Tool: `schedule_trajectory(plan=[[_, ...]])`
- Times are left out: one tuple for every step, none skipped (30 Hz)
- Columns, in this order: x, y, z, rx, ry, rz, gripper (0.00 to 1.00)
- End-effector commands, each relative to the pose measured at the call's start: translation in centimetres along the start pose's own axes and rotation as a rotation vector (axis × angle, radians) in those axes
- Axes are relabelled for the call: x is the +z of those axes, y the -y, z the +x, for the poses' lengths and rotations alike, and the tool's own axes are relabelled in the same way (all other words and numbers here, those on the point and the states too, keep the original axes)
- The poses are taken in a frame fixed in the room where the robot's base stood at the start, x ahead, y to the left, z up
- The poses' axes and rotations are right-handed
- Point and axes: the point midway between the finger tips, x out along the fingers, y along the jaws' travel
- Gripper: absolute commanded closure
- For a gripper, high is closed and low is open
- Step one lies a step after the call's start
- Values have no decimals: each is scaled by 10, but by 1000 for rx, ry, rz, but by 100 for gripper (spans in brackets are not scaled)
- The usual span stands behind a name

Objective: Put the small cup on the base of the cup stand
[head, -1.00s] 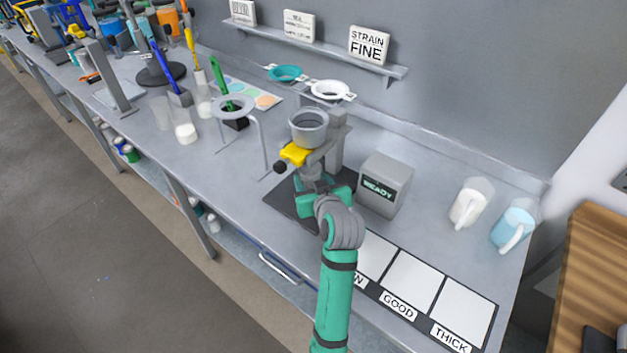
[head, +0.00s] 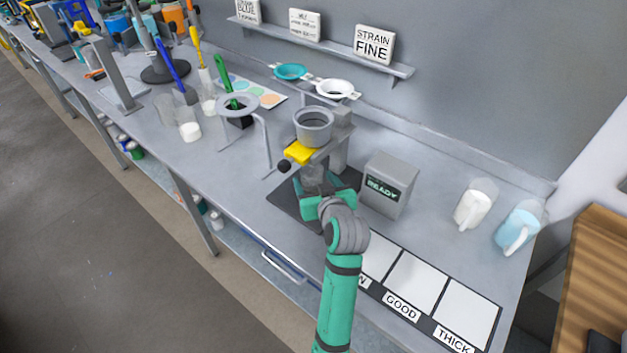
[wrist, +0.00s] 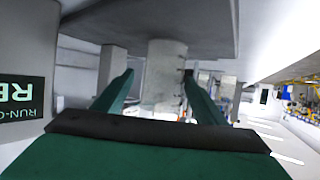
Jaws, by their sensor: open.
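The small cup (wrist: 164,72) is a pale translucent cylinder between my finger tips in the wrist view. In the head view the small cup (head: 314,180) shows just beyond my gripper, partly hidden by it. My gripper (head: 315,190) is open, with one finger on each side of the cup; in the wrist view my gripper (wrist: 158,95) shows both green fingers apart. The cup stand (head: 338,150) is grey, with a larger grey cup and a yellow part on top. The small cup is below that upper part. Its end meets a flat grey surface, seemingly the stand's base.
A grey box marked READY (head: 388,184) stands close on the right. A ring stand (head: 240,106) is to the left. Two jugs (head: 473,204) stand further right.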

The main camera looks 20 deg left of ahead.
Motion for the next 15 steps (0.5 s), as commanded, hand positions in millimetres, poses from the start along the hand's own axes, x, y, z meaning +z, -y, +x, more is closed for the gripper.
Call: schedule_trajectory(plan=[[0,0,-9,2,-2,0,35],[0,0,-14,1,-1,0,35],[0,1,-22,0,-3,0,35],[0,1,-28,-1,-2,0,35],[0,2,-34,-2,-2,-1,35],[0,2,-42,-2,-2,-1,35],[0,2,-49,-2,-1,-1,35],[0,2,-55,-2,-2,-1,35],[0,3,-62,-3,-2,-2,35],[-1,3,-68,-4,-2,-2,35],[-1,3,-73,-3,-3,-2,35],[0,3,-79,-4,-1,-2,35],[0,3,-84,-4,-1,-2,35],[0,3,-88,-4,-1,-2,35],[0,2,-93,-3,-1,-1,35]])
